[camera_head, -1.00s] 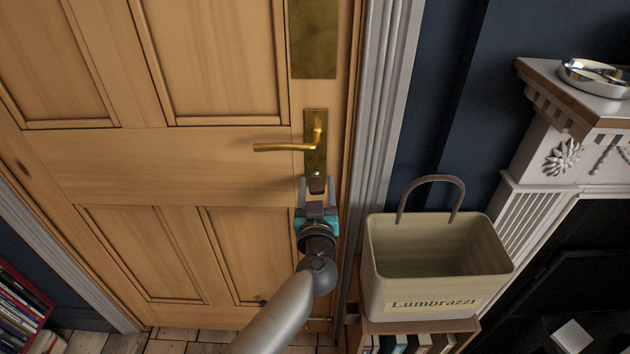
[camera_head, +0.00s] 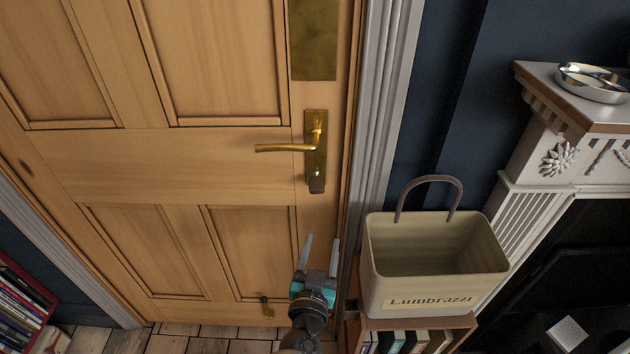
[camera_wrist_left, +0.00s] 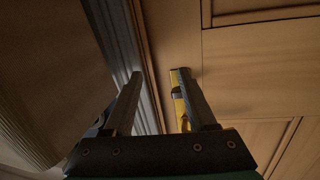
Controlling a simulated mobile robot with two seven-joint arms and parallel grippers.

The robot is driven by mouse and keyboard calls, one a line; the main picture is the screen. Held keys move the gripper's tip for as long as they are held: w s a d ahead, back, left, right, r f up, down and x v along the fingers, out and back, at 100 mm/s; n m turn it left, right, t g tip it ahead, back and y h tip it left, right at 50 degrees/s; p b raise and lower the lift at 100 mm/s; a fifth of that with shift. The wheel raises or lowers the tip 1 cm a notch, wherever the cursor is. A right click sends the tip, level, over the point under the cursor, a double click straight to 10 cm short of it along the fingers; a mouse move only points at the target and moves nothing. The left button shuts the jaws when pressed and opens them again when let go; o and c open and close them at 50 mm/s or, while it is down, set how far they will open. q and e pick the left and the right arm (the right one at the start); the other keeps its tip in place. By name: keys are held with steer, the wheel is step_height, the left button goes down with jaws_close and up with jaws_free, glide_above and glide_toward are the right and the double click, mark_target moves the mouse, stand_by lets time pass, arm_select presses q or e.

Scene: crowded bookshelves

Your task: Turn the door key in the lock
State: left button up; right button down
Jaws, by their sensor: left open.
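The door key (camera_head: 316,184) is a small dark piece at the lock, at the lower end of the brass lock plate (camera_head: 316,150). A brass lever handle (camera_head: 285,147) sticks out to the left above it. They are on a closed-looking wooden panel door (camera_head: 150,165). My left gripper (camera_head: 321,240) is open and empty, below the key and apart from it, with its fingers pointing up. In the left wrist view, the open fingers (camera_wrist_left: 160,80) frame the door edge, and brass (camera_wrist_left: 180,98) shows partly behind the right finger. The key cannot be made out there. My right gripper is out of view.
A white door frame (camera_head: 385,120) runs just right of the lock. A beige bag-shaped container (camera_head: 430,290) with a handle stands on a low bookshelf (camera_head: 420,323) at right. A mantelpiece (camera_head: 560,105) is farther right.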

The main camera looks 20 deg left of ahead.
arm_select(q)
steer(key=s+f+m+g+h, duration=0.1)
steer(key=s+f+g+h, duration=0.1)
steer(key=s+f, duration=0.3)
steer(key=s+f+m+g+h, duration=0.1)
steer(key=s+f, duration=0.4)
steer(key=f, duration=0.9)
steer(key=shift+s+d+f+m+g+h, duration=0.25)
steer(key=shift+s+d+m+g+h, duration=0.25)
steer(key=shift+g, duration=0.8)
steer(key=shift+w+a, duration=0.1)
steer(key=shift+w, duration=0.05)
